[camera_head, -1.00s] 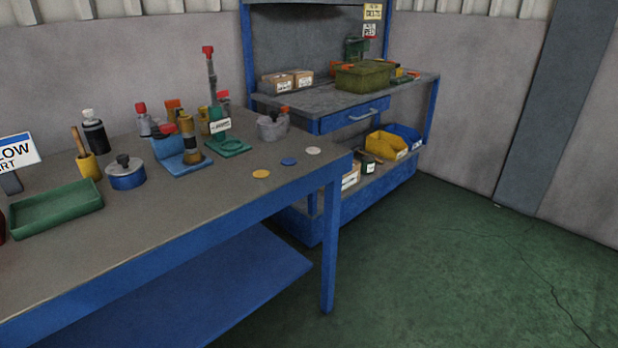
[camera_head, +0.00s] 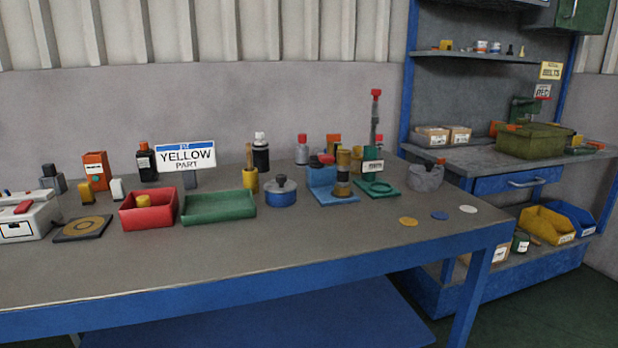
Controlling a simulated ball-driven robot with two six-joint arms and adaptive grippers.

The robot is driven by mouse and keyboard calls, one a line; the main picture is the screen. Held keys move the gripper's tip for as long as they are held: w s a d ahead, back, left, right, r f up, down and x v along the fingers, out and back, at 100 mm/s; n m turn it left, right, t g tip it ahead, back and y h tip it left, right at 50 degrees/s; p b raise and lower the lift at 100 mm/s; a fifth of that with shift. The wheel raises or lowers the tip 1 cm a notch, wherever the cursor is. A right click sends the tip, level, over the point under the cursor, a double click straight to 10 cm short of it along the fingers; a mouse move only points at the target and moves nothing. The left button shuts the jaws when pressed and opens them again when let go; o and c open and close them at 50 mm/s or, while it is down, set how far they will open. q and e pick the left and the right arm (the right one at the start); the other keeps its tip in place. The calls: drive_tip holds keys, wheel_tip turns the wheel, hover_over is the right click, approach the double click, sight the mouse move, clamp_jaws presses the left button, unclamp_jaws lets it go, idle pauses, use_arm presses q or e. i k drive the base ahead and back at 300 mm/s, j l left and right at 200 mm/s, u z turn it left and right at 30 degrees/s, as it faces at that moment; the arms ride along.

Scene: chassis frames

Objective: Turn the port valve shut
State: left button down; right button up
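No part is clearly marked as the port valve. A blue stand (camera_head: 322,178) on the bench holds a brass-coloured upright cylinder (camera_head: 343,176), with a small red and dark part (camera_head: 325,160) beside it. Right of it is a green stand (camera_head: 381,188) with a tall post (camera_head: 375,125) topped in red and a small white label. A round blue pot (camera_head: 281,194) with a black knob stands left of them. I cannot tell whether any of these is the valve, or how it is turned. Neither of my grippers is in view.
A grey-topped bench (camera_head: 240,250) runs across the view, its front strip clear. A blue workstation (camera_head: 500,185) stands at the right.

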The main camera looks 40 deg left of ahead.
sight(331, 138)
drive_tip(key=u, duration=0.95)
drive_tip(key=i+j, duration=0.15)
drive_tip(key=j+u, duration=0.05)
drive_tip(key=j, duration=0.1)
